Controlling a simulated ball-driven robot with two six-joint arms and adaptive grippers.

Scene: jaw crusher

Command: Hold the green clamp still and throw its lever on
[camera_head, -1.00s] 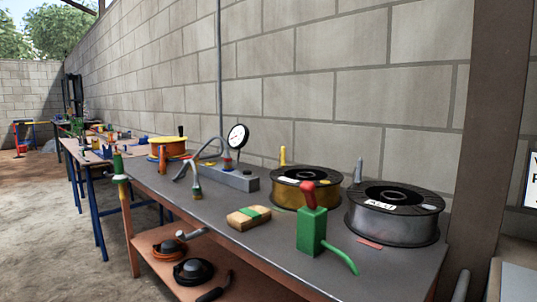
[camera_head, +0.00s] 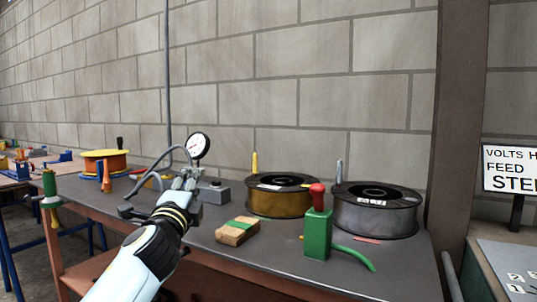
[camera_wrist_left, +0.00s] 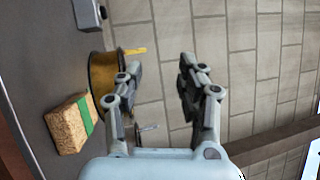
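The green clamp (camera_head: 317,236) is a green block with a red-topped lever (camera_head: 318,194) and a green cable from its base. It stands on the grey bench near the front right, in front of two wire spools. My left gripper (camera_head: 160,192) is in the head view, left of the clamp, above the bench behind a wooden block, with nothing in it. In the left wrist view its two fingers (camera_wrist_left: 160,75) are spread apart and empty. The clamp is not visible in the wrist view. My right gripper is in neither view.
A brown block with a green band (camera_head: 237,232) lies between my left gripper and the clamp. A gold spool (camera_head: 280,203) and a silver spool (camera_head: 372,221) stand behind. A pressure gauge (camera_head: 199,146) and a green-and-yellow tool (camera_head: 50,195) are farther left.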

